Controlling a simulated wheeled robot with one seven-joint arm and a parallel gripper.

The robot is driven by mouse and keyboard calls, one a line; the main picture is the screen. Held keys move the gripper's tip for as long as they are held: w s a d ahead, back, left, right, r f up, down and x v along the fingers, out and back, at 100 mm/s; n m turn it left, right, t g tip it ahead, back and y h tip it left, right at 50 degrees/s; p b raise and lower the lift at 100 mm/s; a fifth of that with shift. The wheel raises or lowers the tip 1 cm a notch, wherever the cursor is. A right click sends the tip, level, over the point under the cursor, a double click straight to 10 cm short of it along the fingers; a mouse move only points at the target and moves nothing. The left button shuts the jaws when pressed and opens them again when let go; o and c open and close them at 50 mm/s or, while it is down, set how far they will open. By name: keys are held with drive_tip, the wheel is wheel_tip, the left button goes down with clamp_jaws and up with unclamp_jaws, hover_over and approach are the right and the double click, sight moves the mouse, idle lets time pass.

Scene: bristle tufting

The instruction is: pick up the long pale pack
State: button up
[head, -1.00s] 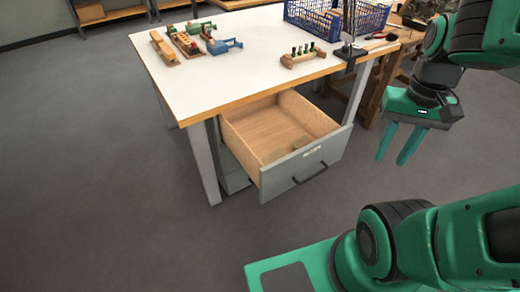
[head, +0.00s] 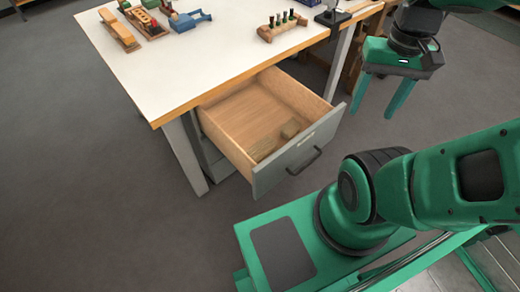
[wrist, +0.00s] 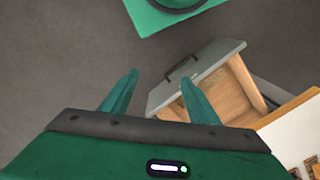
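The open drawer (head: 250,117) under the workbench holds two low, pale brown pieces near its front panel. One looks long and flat (head: 263,150), at the front left corner; the other is a shorter block (head: 290,129) to its right. The long one may be the long pale pack, but it is small and partly hidden by the drawer front. My gripper (head: 374,112) is open and empty, fingers down, to the right of the drawer and apart from it. In the wrist view my gripper (wrist: 160,76) has its right finger overlapping the drawer (wrist: 232,97).
The white workbench (head: 190,55) stands over the drawer; its wooden edge overhangs the drawer's back. Wooden pieces and a blue tool (head: 190,20) lie on top, beside a holder (head: 282,28) with dark pegs. The grey drawer front has a dark handle (head: 304,161). Floor around is clear.

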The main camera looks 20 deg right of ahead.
drive_tip(key=w+f+m, duration=0.2)
drive_tip(key=w+f, duration=0.3)
drive_tip(key=w, duration=0.4)
drive_tip(key=m+g+y, duration=0.1)
drive_tip(key=m+y, duration=0.2)
drive_tip(key=m, duration=0.2)
approach(262, 147)
drive_tip(key=d+r, duration=0.4)
drive_tip(key=shift+m+y, duration=0.4)
drive_tip(key=shift+y, duration=0.2)
drive_tip(key=x, duration=0.5)
drive_tip(key=a+x, duration=0.1)
drive_tip(key=x, duration=0.4)
drive_tip(key=shift+w+r, duration=0.2)
drive_tip(key=shift+w, duration=0.05)
drive_tip(key=shift+x, duration=2.95)
drive_tip(key=shift+a, duration=0.1)
drive_tip(key=c, duration=1.2)
